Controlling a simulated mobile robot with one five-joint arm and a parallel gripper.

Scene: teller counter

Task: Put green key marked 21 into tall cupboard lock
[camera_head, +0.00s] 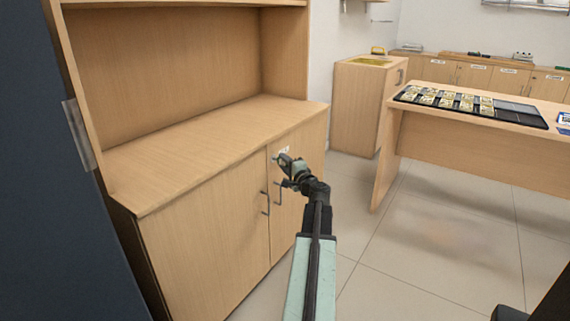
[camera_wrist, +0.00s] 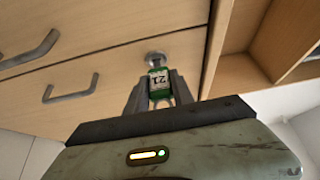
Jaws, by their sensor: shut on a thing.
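The green key marked 21 (camera_wrist: 158,84) is held between the fingers of my gripper (camera_wrist: 158,92), which is shut on it. Its tag faces the wrist camera with the number upside down. The key's front end meets the round metal lock (camera_wrist: 155,58) on the cupboard door in the wrist view; I cannot tell how deep it sits. In the head view my gripper (camera_head: 288,167) is at the upper part of the right door of the tall cupboard (camera_head: 205,215), beside a small white label (camera_head: 284,149). The key is too small to make out there.
An open shelf space is above the doors. A desk with a cash tray (camera_head: 520,121) stands right. The floor (camera_head: 430,240) between is clear.

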